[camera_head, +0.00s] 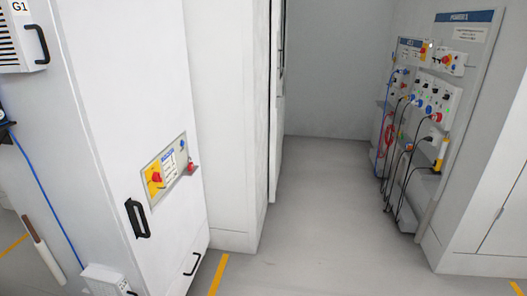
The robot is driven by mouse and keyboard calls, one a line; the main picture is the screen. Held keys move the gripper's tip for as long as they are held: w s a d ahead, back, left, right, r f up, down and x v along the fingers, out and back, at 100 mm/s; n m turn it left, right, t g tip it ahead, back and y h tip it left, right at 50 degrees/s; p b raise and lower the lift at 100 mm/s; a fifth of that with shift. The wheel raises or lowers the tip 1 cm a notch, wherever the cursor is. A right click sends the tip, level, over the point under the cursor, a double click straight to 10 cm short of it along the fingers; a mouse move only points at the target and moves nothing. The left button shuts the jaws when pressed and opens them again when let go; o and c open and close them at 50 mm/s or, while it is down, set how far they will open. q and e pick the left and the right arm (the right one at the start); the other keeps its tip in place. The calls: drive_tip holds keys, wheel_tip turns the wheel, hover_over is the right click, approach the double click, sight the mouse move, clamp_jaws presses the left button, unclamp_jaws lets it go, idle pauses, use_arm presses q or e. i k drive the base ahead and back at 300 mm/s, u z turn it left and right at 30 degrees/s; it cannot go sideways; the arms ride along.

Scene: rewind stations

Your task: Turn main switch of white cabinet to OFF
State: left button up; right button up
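A tall white cabinet (110,80) stands at the left in the head view. A grey switch panel (170,168) is set in its face. A red rotary switch on a yellow plate (155,177) sits at the panel's left; its setting is too small to tell. A blue button (182,144) and a red part (191,168) are at the panel's right. A black handle (137,218) is below and left of the panel. Neither of my grippers shows in this view.
A board with switches and cables (440,95) stands at the right wall. A grey box (105,280) is low at the left, near a blue cable (45,195). Grey floor (320,210) is clear between the cabinets, with yellow floor marks (218,274).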

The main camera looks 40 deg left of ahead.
sight(156, 177)
drive_tip(key=i, duration=1.65)
drive_tip(key=u, duration=0.85)
drive_tip(key=i, duration=0.9)
drive_tip(key=u, duration=0.85)
